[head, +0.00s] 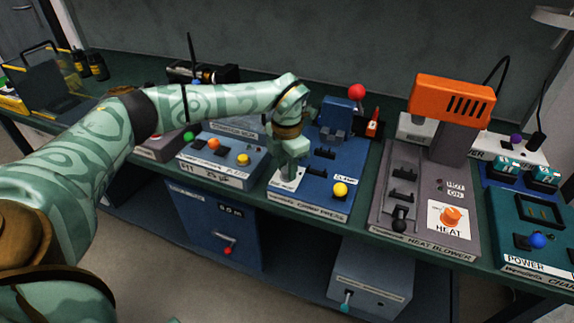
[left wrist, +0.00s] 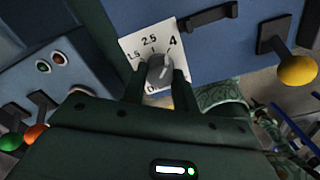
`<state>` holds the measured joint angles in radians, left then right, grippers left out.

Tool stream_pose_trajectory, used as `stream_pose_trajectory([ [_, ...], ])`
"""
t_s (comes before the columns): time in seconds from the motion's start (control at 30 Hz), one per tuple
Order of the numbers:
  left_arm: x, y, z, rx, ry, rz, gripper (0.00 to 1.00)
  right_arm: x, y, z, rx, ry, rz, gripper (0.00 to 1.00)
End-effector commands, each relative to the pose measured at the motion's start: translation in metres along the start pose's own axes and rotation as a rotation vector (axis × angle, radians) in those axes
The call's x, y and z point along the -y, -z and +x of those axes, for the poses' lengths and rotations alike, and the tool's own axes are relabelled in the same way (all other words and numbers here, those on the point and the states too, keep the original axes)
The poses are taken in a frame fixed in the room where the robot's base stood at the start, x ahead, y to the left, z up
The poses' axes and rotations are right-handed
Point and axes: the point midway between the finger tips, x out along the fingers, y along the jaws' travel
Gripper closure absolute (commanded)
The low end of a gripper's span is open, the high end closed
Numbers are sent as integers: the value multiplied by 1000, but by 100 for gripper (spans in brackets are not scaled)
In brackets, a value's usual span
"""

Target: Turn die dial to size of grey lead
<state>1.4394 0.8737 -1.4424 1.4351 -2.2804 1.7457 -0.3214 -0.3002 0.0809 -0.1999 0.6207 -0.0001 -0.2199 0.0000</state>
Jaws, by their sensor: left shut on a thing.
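The die dial (left wrist: 158,72) is a grey knob on a white plate (left wrist: 133,48) marked 1.5, 2.5 and 4 in the left wrist view. Its pale pointer line leans up and right, seemingly toward the 4. My left gripper (left wrist: 157,88) is shut on the dial, one dark finger on each side. In the head view my left gripper (head: 288,172) reaches down onto the white dial plate (head: 285,184) at the front left of the blue crimp press (head: 318,200); the dial itself is hidden there. I cannot make out a grey lead. My right gripper is out of view.
The press has a yellow-knobbed lever (head: 340,189) at its right and a red ball (head: 357,92) above. A grey-blue box with coloured knobs (head: 222,160) stands left of it. The heat blower (head: 425,200) with its orange head (head: 452,100) stands right.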

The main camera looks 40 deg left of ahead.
Motion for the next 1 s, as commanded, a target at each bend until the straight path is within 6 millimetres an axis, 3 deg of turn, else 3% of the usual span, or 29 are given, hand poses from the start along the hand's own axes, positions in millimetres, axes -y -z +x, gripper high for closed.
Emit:
stream_pose_trajectory([
  [0.27,0,0,-5,2,-1,-109,94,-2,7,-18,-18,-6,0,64],
  [0.7,0,0,-6,2,0,-470,94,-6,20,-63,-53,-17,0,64],
  [1.0,0,-1,-4,4,0,-669,94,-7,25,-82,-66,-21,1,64],
])
